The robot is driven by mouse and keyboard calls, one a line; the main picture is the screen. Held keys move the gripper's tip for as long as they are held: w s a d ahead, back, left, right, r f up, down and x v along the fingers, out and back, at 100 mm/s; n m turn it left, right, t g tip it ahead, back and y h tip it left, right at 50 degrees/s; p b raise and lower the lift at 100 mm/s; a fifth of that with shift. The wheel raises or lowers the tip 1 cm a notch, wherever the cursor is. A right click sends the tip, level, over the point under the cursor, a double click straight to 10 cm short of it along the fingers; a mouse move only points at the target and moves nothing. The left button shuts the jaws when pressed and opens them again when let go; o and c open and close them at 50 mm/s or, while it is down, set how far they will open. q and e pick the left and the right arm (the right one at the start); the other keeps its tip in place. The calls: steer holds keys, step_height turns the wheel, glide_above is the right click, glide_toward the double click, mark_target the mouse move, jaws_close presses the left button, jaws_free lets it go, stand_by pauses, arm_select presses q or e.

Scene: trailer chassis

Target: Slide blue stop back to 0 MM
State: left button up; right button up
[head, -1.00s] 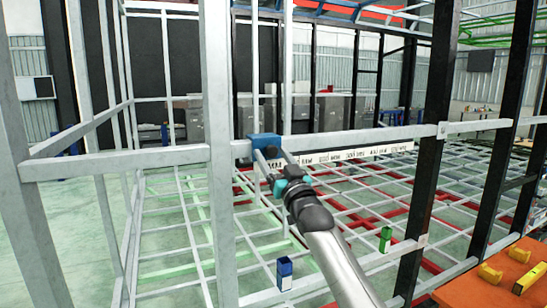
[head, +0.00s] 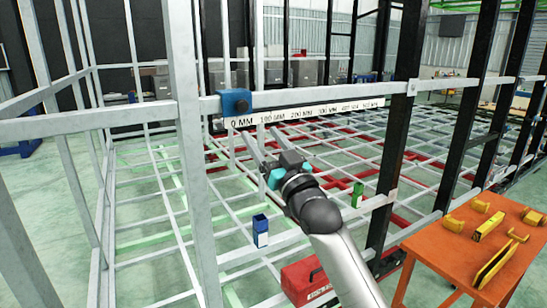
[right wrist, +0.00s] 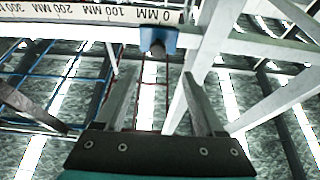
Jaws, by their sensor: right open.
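The blue stop (head: 236,102) sits on the grey horizontal rail (head: 310,95), close to the right side of a light grey upright (head: 192,150). The white scale (head: 320,111) runs along the rail, and its 0 MM mark lies right below the stop. A dark knob shows under the stop. My right gripper (head: 262,139) is open and empty, below and in front of the stop and apart from it. In the right wrist view the stop (right wrist: 163,40) shows beyond the gap between the open fingers (right wrist: 162,92), beside 0 MM. My left gripper is not in view.
A blue-and-white block (head: 260,231) and a green block (head: 357,194) stand on the lower beam. A red toolbox (head: 308,281) is at the bottom. An orange table (head: 440,250) with yellow tools is at the right. Dark posts (head: 400,140) stand right of my arm.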

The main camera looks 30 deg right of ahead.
steer(key=shift+b+v, duration=0.35)
steer(key=shift+v, duration=1.85)
step_height(320, 180, down, 26)
steer(key=w+g+h+b, duration=0.1)
steer(key=w+g+b, duration=0.2)
steer(key=g+b, duration=0.15)
steer(key=s+a+f+g+b, duration=0.15)
steer(key=s+f, duration=0.25)
steer(key=f, duration=0.6)
steer(key=s+f+g+b, duration=0.1)
steer(key=s+f+g, duration=0.2)
steer(key=f, duration=0.7)
steer(key=s+a+f+g+b, duration=0.15)
steer(key=s+f, duration=0.25)
steer(key=f, duration=0.7)
steer(key=s+a+f+g+b, duration=0.25)
steer(key=s+f+g, duration=0.35)
steer(key=s+f, duration=1.1)
steer(key=s+a+f+n+g+b, duration=0.1)
steer(key=s+f+g+b, duration=0.1)
steer(key=s+f, duration=0.4)
steer(key=s+a+f+n+g+b, duration=0.1)
steer(key=s+f+g, duration=0.2)
steer(key=s, duration=1.4)
step_height(320, 180, down, 4)
steer(key=shift+s+a+r+b, duration=0.15)
steer(key=shift+s+a+b, duration=0.1)
steer(key=shift+s+b, duration=0.1)
